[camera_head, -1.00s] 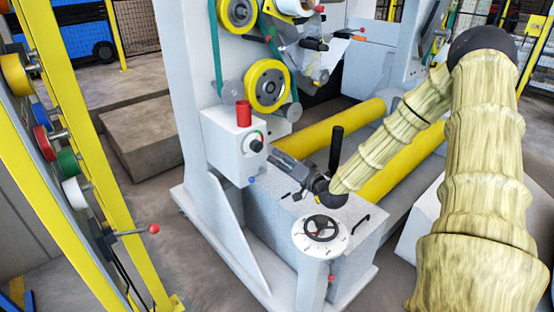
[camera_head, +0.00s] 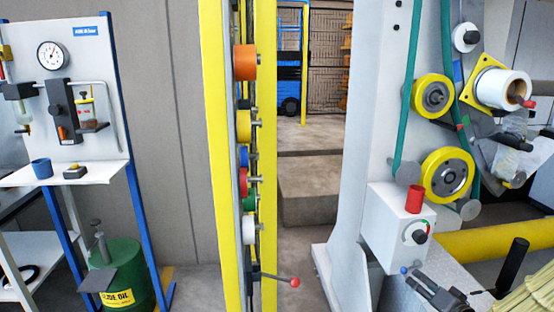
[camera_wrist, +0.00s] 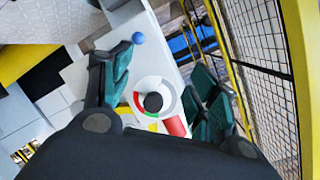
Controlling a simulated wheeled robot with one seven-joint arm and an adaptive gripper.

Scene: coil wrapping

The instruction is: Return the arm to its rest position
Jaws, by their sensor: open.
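My gripper (camera_head: 432,285) is at the lower right of the head view, just below and to the right of a white control box (camera_head: 385,232). Beyond the fingers are the box's round dial with a black knob (camera_wrist: 153,102), a red cup (camera_wrist: 175,126) and a small blue ball (camera_wrist: 138,38). I see no contact with the box.
A yellow-framed rack (camera_head: 212,150) with coloured spools stands at centre-left; its red-tipped lever (camera_head: 294,282) sticks out right. The white machine column (camera_head: 372,120) with yellow rollers (camera_head: 447,174) stands right. A panel stand (camera_head: 100,175) and green oil drum (camera_head: 122,270) are left.

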